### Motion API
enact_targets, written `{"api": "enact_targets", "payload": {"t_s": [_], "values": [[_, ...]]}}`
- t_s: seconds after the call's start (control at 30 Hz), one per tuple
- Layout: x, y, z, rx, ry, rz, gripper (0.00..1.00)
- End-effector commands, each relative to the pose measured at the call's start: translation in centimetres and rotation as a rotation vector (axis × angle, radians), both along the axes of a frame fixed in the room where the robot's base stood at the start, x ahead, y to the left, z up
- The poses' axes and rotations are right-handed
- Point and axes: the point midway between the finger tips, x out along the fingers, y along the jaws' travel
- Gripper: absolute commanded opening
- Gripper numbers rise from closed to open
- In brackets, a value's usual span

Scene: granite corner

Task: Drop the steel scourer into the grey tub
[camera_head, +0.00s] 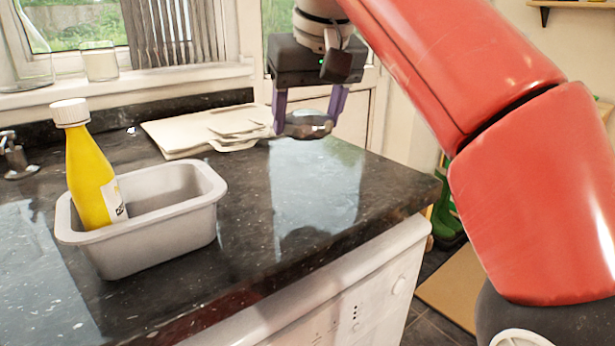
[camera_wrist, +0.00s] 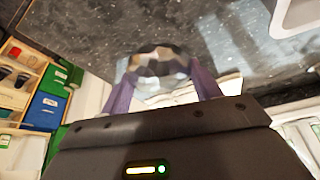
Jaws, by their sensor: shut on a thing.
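My gripper (camera_head: 308,112) is shut on the steel scourer (camera_head: 306,125), a shiny rounded metallic thing between its two purple fingers. It holds the scourer above the right part of the dark granite counter. The wrist view also shows the scourer (camera_wrist: 158,66) between the fingers, with the counter behind it. The grey tub (camera_head: 165,235) stands on the counter at the left, well apart from my gripper. A yellow bottle (camera_head: 88,180) with a white cap stands tilted inside the tub's left end. Part of the tub's rim shows at the wrist view's top right (camera_wrist: 292,28).
Pale flat boards (camera_head: 185,132) lie on the counter at the back, between tub and gripper. A tap (camera_head: 14,155) is at the far left. A jar (camera_head: 98,62) stands on the windowsill. The counter's front edge runs below the tub. The counter right of the tub is clear.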

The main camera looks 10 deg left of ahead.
Motion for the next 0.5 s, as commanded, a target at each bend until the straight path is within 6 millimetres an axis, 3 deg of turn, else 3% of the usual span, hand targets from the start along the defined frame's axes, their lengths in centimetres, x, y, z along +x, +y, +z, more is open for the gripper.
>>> {"api": "enact_targets", "payload": {"t_s": [0.23, 0.5], "values": [[-0.1, -0.1, -3.3, -0.002, 0.002, -0.002, 0.41], [-0.1, -0.1, -5.2, 0.0, 0.001, -0.002, 0.41]]}}
